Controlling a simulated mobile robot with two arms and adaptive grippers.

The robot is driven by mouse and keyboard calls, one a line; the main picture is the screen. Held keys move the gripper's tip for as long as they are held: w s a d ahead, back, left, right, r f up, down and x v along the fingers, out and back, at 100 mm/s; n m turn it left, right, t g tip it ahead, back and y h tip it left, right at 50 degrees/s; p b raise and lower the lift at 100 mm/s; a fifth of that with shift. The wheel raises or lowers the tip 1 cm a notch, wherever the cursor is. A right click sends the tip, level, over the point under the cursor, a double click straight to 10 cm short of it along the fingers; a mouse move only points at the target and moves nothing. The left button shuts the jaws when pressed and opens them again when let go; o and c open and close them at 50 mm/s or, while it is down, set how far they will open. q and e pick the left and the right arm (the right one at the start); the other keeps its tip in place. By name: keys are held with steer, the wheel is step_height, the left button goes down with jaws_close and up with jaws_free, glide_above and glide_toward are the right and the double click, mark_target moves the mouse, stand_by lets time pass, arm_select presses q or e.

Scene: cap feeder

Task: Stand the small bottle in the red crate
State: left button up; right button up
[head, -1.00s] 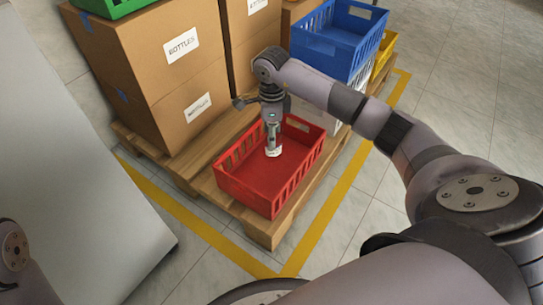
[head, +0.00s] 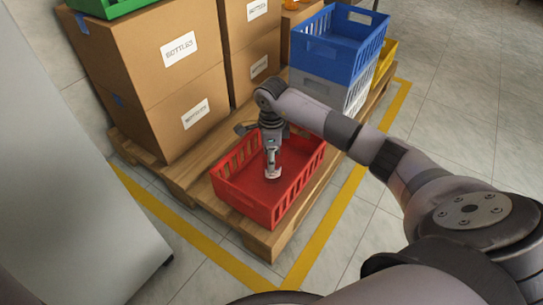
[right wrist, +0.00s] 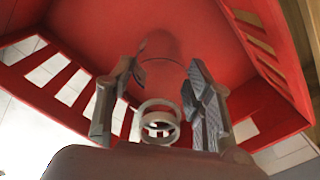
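The red crate (head: 232,198) stands on the front part of the pallet, with its open top up and slotted walls. My right gripper (head: 271,156) points down into the crate. It is shut on the small bottle (head: 272,171), which is clear with a pale lower end and looks upright inside the walls. In the right wrist view the bottle's round ring-like top (right wrist: 160,122) shows between the two fingers (right wrist: 166,92), with the red floor behind. I cannot tell whether the bottle's base touches that floor. My left gripper is out of view.
Brown cartons (head: 150,75) stand on the pallet (head: 187,176) behind and left of the crate. A blue crate (head: 335,45) sits on a grey-white crate (head: 318,88) at the right back, with a yellow crate (head: 386,58) beside. A grey panel (head: 75,190) fills the left side.

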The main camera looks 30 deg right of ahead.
steer(key=o, duration=0.4)
steer(key=shift+r, duration=0.1)
